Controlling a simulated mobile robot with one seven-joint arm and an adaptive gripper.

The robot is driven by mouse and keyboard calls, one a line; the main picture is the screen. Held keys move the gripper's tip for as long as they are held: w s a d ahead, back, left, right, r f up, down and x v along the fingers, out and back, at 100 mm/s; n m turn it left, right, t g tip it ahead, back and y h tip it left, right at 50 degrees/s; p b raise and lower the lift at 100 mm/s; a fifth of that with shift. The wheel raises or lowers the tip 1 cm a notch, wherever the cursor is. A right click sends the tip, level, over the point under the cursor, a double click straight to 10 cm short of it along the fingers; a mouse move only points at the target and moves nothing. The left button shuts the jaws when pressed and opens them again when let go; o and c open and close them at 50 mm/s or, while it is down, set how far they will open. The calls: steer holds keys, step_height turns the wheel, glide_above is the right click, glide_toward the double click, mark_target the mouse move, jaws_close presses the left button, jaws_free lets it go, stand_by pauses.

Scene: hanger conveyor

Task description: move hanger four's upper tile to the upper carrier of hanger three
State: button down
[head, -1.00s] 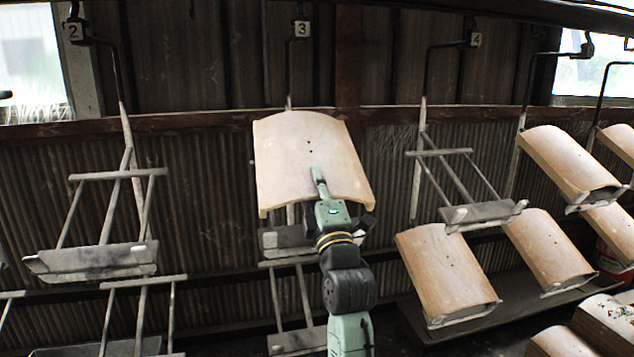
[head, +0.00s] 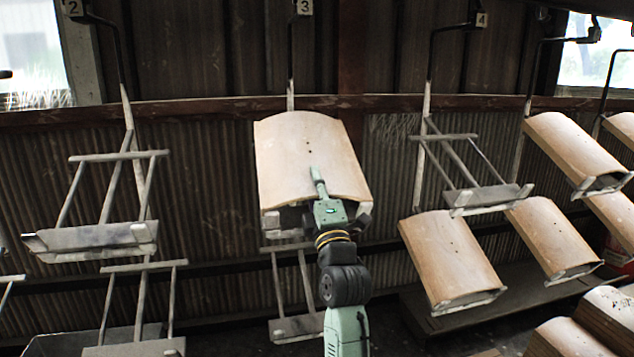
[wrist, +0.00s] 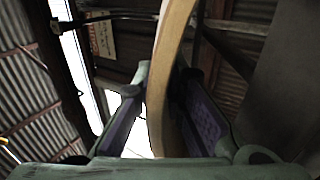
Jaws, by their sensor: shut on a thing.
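The tile (head: 305,150), a curved tan clay piece with small dark holes, is tilted in front of hanger three, whose number plate (head: 304,7) shows above it. My gripper (head: 318,180) is shut on the tile's lower edge. In the wrist view the tile (wrist: 168,75) stands edge-on between the two fingers (wrist: 160,110). The tile covers most of hanger three's upper carrier (head: 272,222); only its lower front shows, and I cannot tell whether the tile rests on it. Hanger four's upper carrier (head: 487,197) is empty.
Hanger four's lower carrier holds a tile (head: 452,262). More tiles hang at the right (head: 578,153), and others lie stacked at the lower right (head: 615,318). Hanger two's upper carrier (head: 95,238) and hanger three's lower carrier (head: 298,328) are empty.

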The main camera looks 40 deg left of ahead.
steer(key=shift+d+f+t, duration=0.1)
steer(key=shift+f+t, duration=0.15)
steer(key=shift+t, duration=0.05)
steer(key=c, duration=1.6)
jaws_free()
steer(key=shift+d, duration=0.1)
steer(key=shift+w+a+f, duration=0.15)
steer(key=shift+a+f, duration=0.05)
steer(key=shift+f, duration=0.2)
steer(key=v, duration=0.8)
steer(key=r+v, duration=0.1)
steer(key=v, duration=0.3)
steer(key=shift+d, duration=0.2)
